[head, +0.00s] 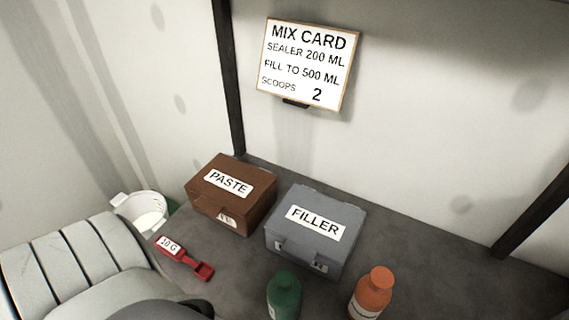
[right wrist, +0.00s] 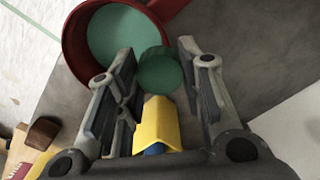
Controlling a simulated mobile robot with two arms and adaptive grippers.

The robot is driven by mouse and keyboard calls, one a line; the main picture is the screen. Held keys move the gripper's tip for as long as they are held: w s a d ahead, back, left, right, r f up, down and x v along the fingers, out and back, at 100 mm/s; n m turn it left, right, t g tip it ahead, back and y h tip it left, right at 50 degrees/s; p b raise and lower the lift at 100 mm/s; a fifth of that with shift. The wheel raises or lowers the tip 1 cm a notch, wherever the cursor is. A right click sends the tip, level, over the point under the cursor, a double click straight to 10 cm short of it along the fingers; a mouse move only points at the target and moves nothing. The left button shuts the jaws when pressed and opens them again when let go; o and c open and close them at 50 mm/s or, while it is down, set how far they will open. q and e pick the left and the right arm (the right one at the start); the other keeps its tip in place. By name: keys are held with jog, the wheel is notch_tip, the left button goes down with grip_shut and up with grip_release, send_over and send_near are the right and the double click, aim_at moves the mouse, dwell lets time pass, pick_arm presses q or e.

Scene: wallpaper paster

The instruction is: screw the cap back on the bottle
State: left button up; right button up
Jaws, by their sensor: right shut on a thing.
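In the head view, a dark green bottle (head: 284,297) stands at the bottom edge, partly cut off. An orange bottle (head: 372,292) with an orange top and a pale label stands to its right. In the right wrist view, my right gripper (right wrist: 158,60) has a round, dark green cap-like piece (right wrist: 160,70) between its fingertips and is shut on it. The green piece overlaps the near rim of a red round container (right wrist: 72,50) in the picture; I cannot tell the gap between them. My left gripper is not in view.
A brown PASTE box (head: 255,205) and a grey FILLER case (head: 340,255) stand behind the bottles. A yellow piece (right wrist: 155,125) shows between my right fingers. Grey tabletop (head: 450,285) is clear at right.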

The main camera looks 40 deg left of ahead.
jog(key=n, duration=0.5)
jog(key=shift+w+d, duration=0.15)
